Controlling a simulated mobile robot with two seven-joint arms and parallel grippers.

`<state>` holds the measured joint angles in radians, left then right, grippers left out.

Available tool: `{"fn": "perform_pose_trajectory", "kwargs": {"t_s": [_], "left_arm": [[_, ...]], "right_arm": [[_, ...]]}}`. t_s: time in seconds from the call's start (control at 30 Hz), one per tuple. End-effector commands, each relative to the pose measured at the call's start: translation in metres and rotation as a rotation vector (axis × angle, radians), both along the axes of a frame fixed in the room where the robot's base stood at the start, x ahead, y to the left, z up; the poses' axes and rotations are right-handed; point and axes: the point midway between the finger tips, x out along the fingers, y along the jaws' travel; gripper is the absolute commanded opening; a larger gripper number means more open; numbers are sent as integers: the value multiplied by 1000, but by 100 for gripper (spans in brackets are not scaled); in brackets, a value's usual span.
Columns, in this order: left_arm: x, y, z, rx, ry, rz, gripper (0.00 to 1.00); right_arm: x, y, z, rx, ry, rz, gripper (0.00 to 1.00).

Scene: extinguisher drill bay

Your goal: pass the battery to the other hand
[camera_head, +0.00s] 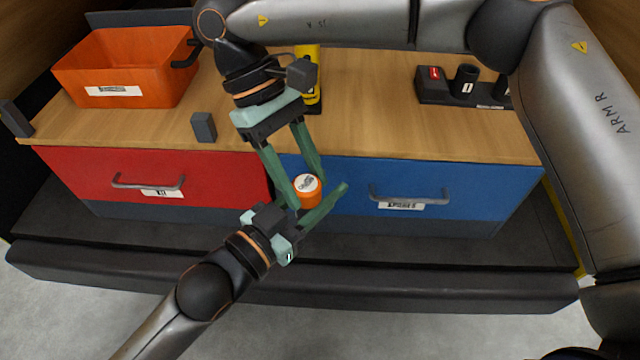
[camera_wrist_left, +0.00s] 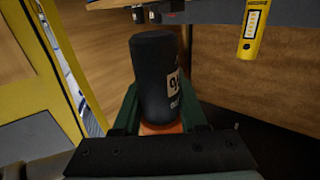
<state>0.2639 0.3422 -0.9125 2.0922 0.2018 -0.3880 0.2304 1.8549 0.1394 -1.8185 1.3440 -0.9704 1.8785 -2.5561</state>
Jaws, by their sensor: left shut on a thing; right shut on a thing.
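The battery (camera_head: 307,183) has an orange end with a white label facing up in the head view. It is held in the air in front of the drawers. In the left wrist view it shows as a black cylinder (camera_wrist_left: 155,75) with an orange end and partly visible white print. My left gripper (camera_head: 318,198) comes from the lower left and is shut on the battery. My right gripper (camera_head: 308,190) reaches down from above, with its green fingers shut on the battery too. Fingers hide part of the battery's sides.
An orange bin (camera_head: 128,68) stands at the left of the wooden bench top (camera_head: 375,95). A small grey block (camera_head: 204,127), a yellow object (camera_head: 313,75) and a black dock (camera_head: 463,88) are also on it. A red drawer (camera_head: 90,175) and a blue drawer (camera_head: 460,190) are below.

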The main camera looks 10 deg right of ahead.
Motion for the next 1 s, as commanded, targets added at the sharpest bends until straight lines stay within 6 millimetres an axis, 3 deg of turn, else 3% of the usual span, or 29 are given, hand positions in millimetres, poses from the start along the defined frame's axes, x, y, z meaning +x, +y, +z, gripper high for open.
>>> {"fn": "perform_pose_trajectory", "kwargs": {"t_s": [0.13,0.17,0.43,0.77,1.0], "left_arm": [[5,4,0,5,-4,12,0],[5,4,1,4,-6,12,0],[3,2,1,1,-4,8,0],[2,2,1,1,-3,5,0],[2,1,1,1,-3,5,0]], "right_arm": [[-3,-2,0,-9,13,5,0],[-3,-2,0,-9,13,5,54],[-2,-1,0,-6,8,3,84],[0,0,3,-5,5,2,86],[14,9,30,-4,2,0,86]]}}
